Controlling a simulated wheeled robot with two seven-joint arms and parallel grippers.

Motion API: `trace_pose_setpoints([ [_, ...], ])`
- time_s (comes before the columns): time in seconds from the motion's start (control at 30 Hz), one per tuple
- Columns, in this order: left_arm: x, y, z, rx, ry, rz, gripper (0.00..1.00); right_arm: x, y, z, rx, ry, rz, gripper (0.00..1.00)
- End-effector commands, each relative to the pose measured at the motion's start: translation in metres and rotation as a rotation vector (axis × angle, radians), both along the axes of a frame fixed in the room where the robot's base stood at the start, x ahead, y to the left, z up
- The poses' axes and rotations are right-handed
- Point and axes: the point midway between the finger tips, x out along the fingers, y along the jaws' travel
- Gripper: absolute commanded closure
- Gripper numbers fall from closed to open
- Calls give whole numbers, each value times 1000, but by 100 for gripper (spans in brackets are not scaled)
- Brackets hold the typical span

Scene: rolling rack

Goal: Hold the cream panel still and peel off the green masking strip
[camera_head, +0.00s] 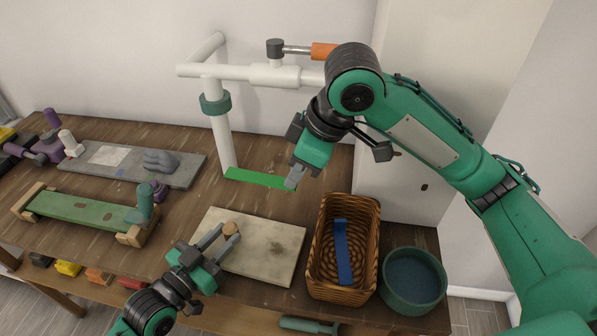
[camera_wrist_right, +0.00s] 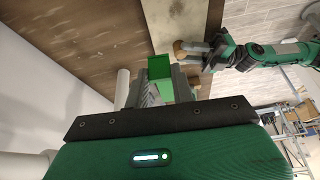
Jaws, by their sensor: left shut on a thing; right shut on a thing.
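The cream panel (camera_head: 268,252) lies on the wooden table and shows at the top of the right wrist view (camera_wrist_right: 172,22). My left gripper (camera_head: 221,236) is shut on a small round wooden knob (camera_head: 231,228) on the panel. My right gripper (camera_head: 291,183) is shut on the right end of the green masking strip (camera_head: 255,178). The strip extends left from the fingers, beyond the panel's far edge and apart from it. In the right wrist view the strip (camera_wrist_right: 160,67) stands out between the fingertips.
A wicker basket (camera_head: 316,265) with a blue strip (camera_head: 342,252) in it stands right of the panel. A teal round bowl (camera_head: 413,283) is beside it. A white pipe stand (camera_head: 222,135) rises behind the strip. A green board on wooden blocks (camera_head: 80,210) is at left.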

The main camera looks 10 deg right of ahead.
Motion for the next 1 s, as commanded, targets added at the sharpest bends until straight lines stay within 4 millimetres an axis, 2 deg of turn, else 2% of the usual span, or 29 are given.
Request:
trace_pose_setpoints([
  [0.03,0,0,2,-1,-1,0,100,2,0,8,2,-9,-1,98],
  [0.3,0,0,3,-2,-2,0,100,2,0,19,2,-11,-3,98],
  [0.73,0,0,4,-2,-2,0,100,1,0,25,2,-10,-2,98],
  [0.77,0,0,4,-2,-2,0,67,1,0,25,2,-10,-2,98],
  [0.8,0,0,4,-2,-2,0,59,1,0,25,3,-10,-2,98],
  [0.87,0,0,4,-2,-2,0,47,1,0,25,3,-10,-2,98],
  [1.0,0,0,3,-1,-1,0,46,1,0,26,3,-10,-2,98],
])
